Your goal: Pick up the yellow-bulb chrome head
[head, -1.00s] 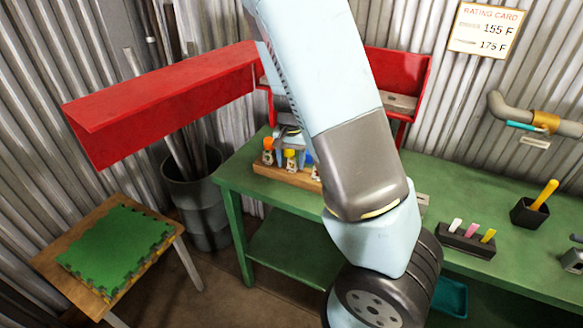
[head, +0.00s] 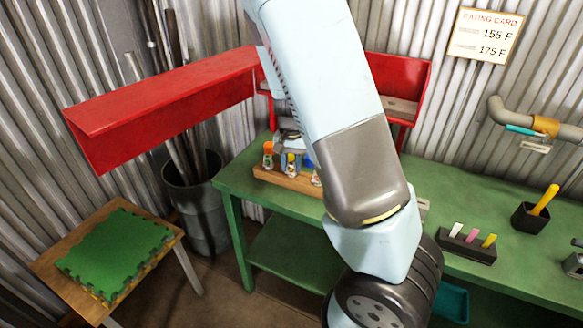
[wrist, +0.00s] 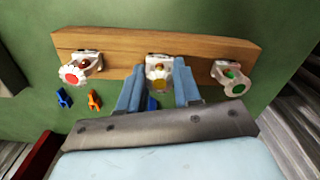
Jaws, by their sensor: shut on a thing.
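The yellow-bulb chrome head (wrist: 157,76) is at the middle of a wooden rack (wrist: 118,42), with its yellow bulb facing the wrist camera. My gripper (wrist: 158,92) has its two blue fingers on either side of this head and is shut on it. The head still sits at the rack. In the head view the yellow-bulb head (head: 291,163) shows below my gripper (head: 290,146), which is partly hidden by my arm. A red-marked chrome head (wrist: 76,70) is at the rack's left, and a green one (wrist: 232,77) at its right.
The rack (head: 285,179) stands on the green bench (head: 235,180). Small blue (wrist: 64,97) and orange (wrist: 94,101) pieces lie in front of it. A red shelf (head: 165,100) hangs above left. A marker block (head: 467,243) and black pen cup (head: 530,215) stand to the right.

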